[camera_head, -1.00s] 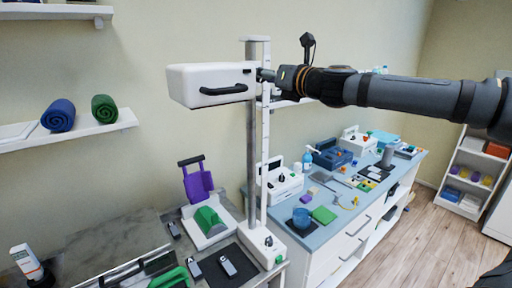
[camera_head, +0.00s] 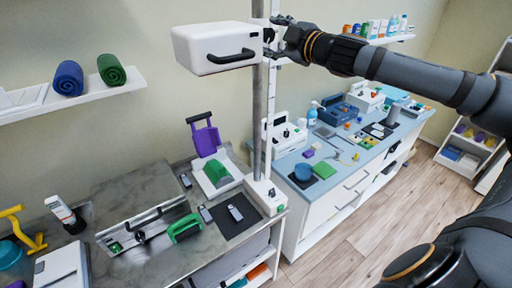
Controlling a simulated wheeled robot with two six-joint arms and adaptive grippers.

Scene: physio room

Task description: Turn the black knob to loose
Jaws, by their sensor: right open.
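A white box head (camera_head: 215,48) with a black handle rides on a tall upright column (camera_head: 258,110). A small black knob (camera_head: 268,35) sits on the right side of this box. My right gripper (camera_head: 275,37) comes in from the right, with one finger above the knob and one below it. The fingers look spread; whether they touch the knob I cannot tell. My left gripper is not in view.
A blue counter (camera_head: 340,160) with several devices stands to the right. A wall shelf (camera_head: 75,105) holds rolled mats. The wooden floor (camera_head: 370,210) is open.

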